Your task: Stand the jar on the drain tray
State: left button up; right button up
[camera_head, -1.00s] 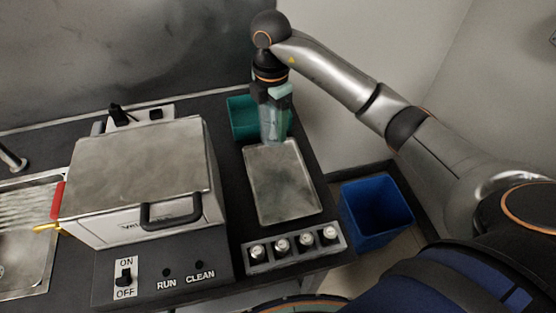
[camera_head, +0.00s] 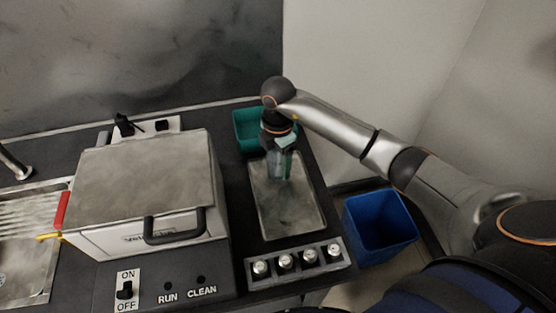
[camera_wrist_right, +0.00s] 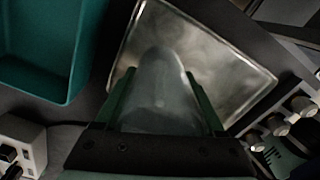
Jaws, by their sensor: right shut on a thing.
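The jar (camera_head: 280,166) is clear and looks upright in my right gripper (camera_head: 282,158). The gripper is shut on it, with its green fingers on either side of the jar (camera_wrist_right: 160,85) in the right wrist view. The drain tray (camera_head: 290,217) is a flat grey metal tray on the dark counter; it also shows in the right wrist view (camera_wrist_right: 225,85). The jar is over the back part of the tray. I cannot tell whether its base touches the tray. My left gripper is not in view.
A teal bin (camera_head: 246,131) stands just behind the tray. A rack with several small vials (camera_head: 296,261) sits at the tray's front edge. The metal classifier box (camera_head: 145,185) with a black handle is to the left. A blue bin (camera_head: 379,226) stands off the counter's right side.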

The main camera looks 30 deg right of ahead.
jog(key=shift+f, duration=0.1)
jog(key=o, duration=1.5)
jog(key=shift+o, duration=0.2)
notch_tip(320, 180, up, 12)
jog(key=shift+r, duration=0.25)
jog(key=shift+f, duration=0.1)
